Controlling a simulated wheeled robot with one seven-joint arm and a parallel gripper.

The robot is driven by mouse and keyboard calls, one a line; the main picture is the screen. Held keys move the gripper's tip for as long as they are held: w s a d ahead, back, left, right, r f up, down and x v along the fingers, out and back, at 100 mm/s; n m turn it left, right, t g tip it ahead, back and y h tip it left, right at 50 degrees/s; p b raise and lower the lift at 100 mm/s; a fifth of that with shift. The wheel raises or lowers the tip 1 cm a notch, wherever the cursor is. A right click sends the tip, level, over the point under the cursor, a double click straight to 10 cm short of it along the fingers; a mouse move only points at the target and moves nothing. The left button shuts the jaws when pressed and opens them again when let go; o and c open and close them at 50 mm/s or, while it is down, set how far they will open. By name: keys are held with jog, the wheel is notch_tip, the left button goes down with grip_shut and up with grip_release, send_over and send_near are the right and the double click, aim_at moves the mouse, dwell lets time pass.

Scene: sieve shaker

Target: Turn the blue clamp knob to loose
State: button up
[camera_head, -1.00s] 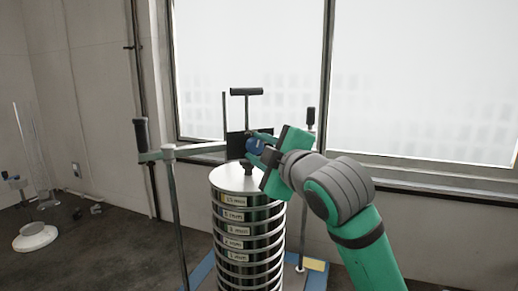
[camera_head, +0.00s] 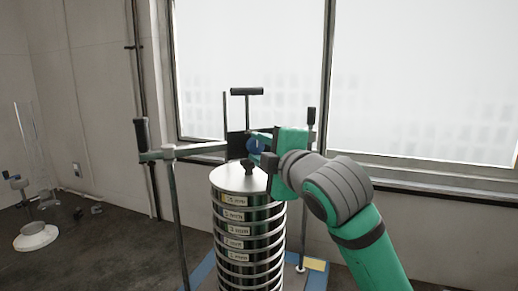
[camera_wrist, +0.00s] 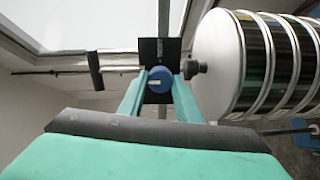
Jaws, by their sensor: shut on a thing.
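The blue clamp knob (camera_head: 255,146) sits on the clamp bar above the sieve stack, in front of a dark plate. In the wrist view the knob (camera_wrist: 160,79) shows a short pale mark lying about level, between my two green fingers. My gripper (camera_head: 262,150) is shut on the knob. The fingers (camera_wrist: 160,88) touch it at both sides, and part of its rim is hidden by them. In the head view my gripper's body covers the knob's right side.
The sieve stack (camera_head: 250,225) with a black lid knob (camera_head: 248,167) stands just below my gripper. A black-gripped handle (camera_head: 141,133) is at the left, and a T-handle (camera_head: 246,92) rises behind. A white-based stand (camera_head: 36,237) is on the floor at far left.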

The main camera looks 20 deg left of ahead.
jog(key=o, duration=1.1)
jog(key=shift+s, duration=0.1)
jog(key=v, duration=1)
jog(key=shift+s+d, duration=0.2)
jog(key=shift+d, duration=0.05)
